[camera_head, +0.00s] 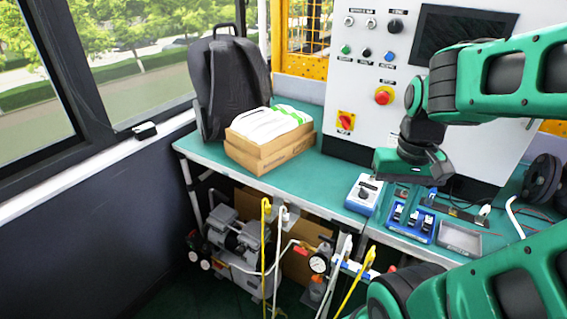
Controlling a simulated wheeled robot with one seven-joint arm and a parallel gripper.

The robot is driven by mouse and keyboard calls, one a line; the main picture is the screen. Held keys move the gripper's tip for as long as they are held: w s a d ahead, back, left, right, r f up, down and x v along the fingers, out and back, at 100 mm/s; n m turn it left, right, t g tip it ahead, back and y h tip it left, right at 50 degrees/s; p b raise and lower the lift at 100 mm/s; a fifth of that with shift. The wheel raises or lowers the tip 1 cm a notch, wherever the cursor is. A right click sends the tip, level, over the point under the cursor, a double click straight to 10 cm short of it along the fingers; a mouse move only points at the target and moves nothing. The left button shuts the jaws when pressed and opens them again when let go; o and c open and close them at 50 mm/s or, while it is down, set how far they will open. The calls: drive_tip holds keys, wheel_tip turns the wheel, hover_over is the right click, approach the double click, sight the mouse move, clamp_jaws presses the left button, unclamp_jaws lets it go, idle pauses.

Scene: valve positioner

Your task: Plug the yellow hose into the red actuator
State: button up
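A yellow hose (264,238) with a yellow end hangs down from near the front edge of the green bench (330,175). A second yellow hose (356,280) with a yellow end hangs further right, partly behind my arm. I cannot make out a red actuator for sure in this view. My gripper (405,172) is above the right part of the bench, in front of the control panel and well above and to the right of the first hose. Its fingers are not clear, and I see nothing held in it.
A blue-and-white device (364,193), a blue tray (410,222) of small parts and a grey tray (459,239) lie on the bench. Boxes (270,150) and a backpack (232,85) stand at left. The control panel (370,100) rises behind. A compressor (238,240) sits below.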

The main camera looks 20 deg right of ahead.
drive_tip(key=shift+w, duration=0.45)
drive_tip(key=shift+o, duration=0.9)
drive_tip(key=m+y, duration=0.2)
drive_tip(key=m, duration=0.7)
hover_over(268, 205)
drive_tip(key=d, duration=0.1)
wheel_tip(268, 205, down, 10)
drive_tip(key=r, duration=0.1)
drive_tip(key=f, duration=0.7)
drive_tip(key=a+f, duration=0.1)
drive_tip(key=f, duration=0.2)
drive_tip(key=shift+a+f, duration=0.1)
drive_tip(key=shift+f, duration=0.1)
